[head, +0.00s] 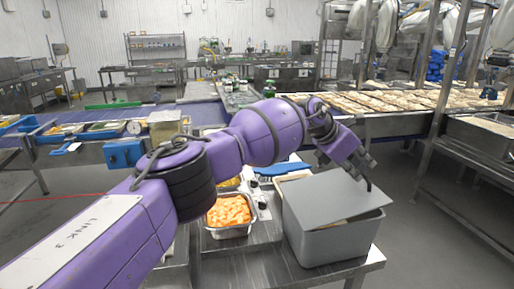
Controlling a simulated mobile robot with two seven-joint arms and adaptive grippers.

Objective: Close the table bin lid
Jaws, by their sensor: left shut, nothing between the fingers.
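The table bin is a grey box (330,245) on the metal table at the lower right of the head view. Its flat grey lid (330,198) lies across the top, with its right corner sticking out past the bin's side. A thin gap shows under the lid's front right edge, so it looks slightly askew. My left gripper (362,176) is shut and empty over the lid's back right edge, fingers pointing down. I cannot tell whether the fingertips touch the lid. My right gripper is not in view.
A metal tray of orange cubes (229,212) stands left of the bin. Blue items (283,169) lie behind the bin. A conveyor with rows of food trays (400,101) runs behind, and a metal rack (480,150) stands at the right. The floor right of the table is clear.

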